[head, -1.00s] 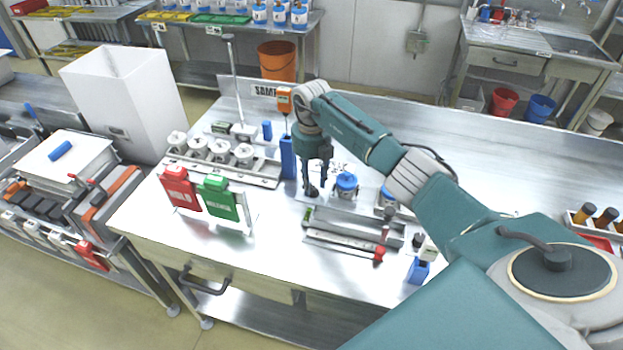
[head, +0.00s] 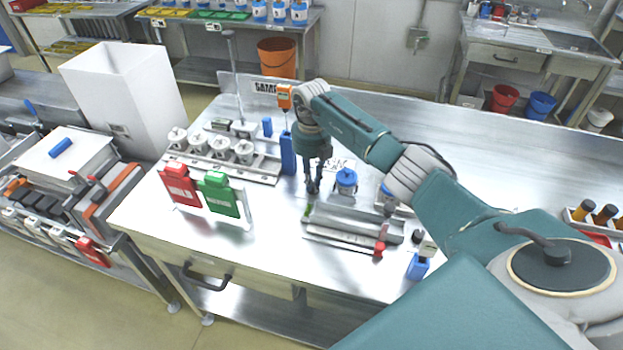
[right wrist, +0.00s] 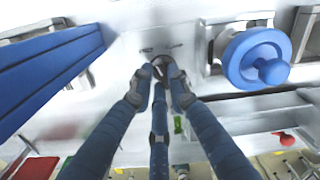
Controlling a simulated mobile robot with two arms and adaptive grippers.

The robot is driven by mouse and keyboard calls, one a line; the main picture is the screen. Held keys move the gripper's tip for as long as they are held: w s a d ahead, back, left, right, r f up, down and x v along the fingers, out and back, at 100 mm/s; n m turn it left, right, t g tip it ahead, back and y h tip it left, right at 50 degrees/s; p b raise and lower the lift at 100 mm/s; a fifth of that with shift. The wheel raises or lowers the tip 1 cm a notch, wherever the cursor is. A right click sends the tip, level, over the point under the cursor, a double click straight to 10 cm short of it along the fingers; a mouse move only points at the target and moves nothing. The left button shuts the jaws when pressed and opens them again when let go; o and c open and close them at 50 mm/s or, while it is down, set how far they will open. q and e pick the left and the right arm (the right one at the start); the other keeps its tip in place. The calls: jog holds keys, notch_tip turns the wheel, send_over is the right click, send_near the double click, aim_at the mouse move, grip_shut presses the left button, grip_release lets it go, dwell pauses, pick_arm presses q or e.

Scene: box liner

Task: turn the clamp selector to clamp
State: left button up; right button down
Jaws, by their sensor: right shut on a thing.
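The clamp selector is a small dark knob (right wrist: 160,66) on a pale plate with printed marks, seen between my fingertips in the right wrist view. My right gripper (head: 313,189) reaches down onto it from above in the head view, and its fingers (right wrist: 160,82) are shut on the knob. The fingers cover most of the knob, so I cannot tell which mark it points to. My left gripper is not in view.
Red (head: 180,187) and green (head: 219,196) tags stand at front left. The bench's right side is mostly clear.

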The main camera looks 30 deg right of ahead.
aim_at(313, 181)
jog(key=m, duration=0.5)
jog(key=shift+d+m, duration=0.1)
jog(key=shift+m, duration=0.2)
jog(key=m, duration=0.6)
jog(key=shift+w+d, duration=0.1)
jog(key=shift+p, duration=0.3)
jog(key=c, duration=1.6)
grip_release()
jog(key=shift+r, duration=0.1)
notch_tip(313, 181, up, 12)
jog(key=shift+f, duration=0.1)
